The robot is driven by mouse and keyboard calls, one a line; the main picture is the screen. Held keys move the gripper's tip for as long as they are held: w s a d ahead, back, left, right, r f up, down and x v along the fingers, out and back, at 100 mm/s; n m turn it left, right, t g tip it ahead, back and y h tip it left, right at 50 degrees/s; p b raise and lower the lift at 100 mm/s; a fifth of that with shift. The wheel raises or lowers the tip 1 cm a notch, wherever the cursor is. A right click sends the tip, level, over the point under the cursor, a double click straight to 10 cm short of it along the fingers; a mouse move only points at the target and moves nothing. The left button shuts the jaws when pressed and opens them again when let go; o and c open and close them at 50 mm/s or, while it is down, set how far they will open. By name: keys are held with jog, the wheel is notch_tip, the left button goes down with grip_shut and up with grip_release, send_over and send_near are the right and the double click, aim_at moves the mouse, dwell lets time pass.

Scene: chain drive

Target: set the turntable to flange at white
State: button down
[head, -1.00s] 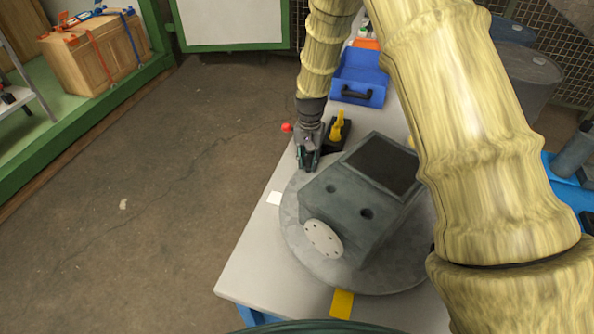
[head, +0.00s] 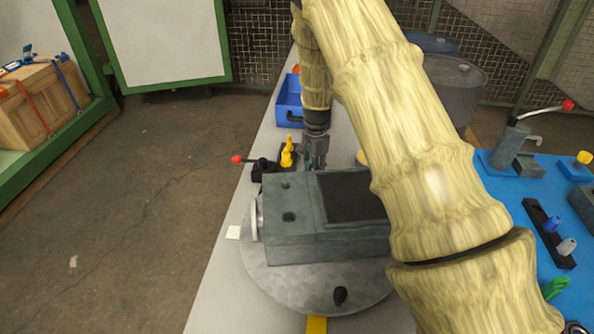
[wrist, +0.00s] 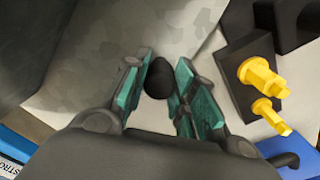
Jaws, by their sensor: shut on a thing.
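The grey round turntable (head: 300,288) carries a dark grey housing (head: 320,240) with a dark recessed top panel. The housing's pale round flange (head: 254,218) faces left, close beside the white mark (head: 233,232) on the table's left edge. A yellow mark (head: 316,324) is at the table's front. My gripper (head: 314,164) is behind the housing at the turntable's far side. In the wrist view my gripper (wrist: 158,95) is shut on a black knob (wrist: 159,78) standing on the turntable. A second black knob (head: 340,295) stands at the turntable's front rim.
A black fixture with a red-tipped lever (head: 237,160) and yellow pegs (head: 287,153) stand close left of my gripper. A blue bin (head: 289,100) is behind. A blue bench top (head: 520,220) with several tools is at right.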

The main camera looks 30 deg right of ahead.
jog(key=shift+s+d+r+m, duration=0.1)
jog(key=shift+s+d+m, duration=0.25)
jog(key=shift+d, duration=0.35)
jog(key=shift+s+d+m, duration=0.25)
jog(key=shift+d+m, duration=0.2)
jog(key=shift+d, duration=0.3)
jog(key=shift+s+d+r+m, duration=0.1)
jog(key=shift+s+d+m, duration=0.25)
jog(key=shift+d, duration=0.35)
jog(key=c, duration=1.2)
grip_release()
jog(key=shift+o, duration=0.4)
jog(key=shift+f, duration=0.15)
notch_tip(320, 180, up, 12)
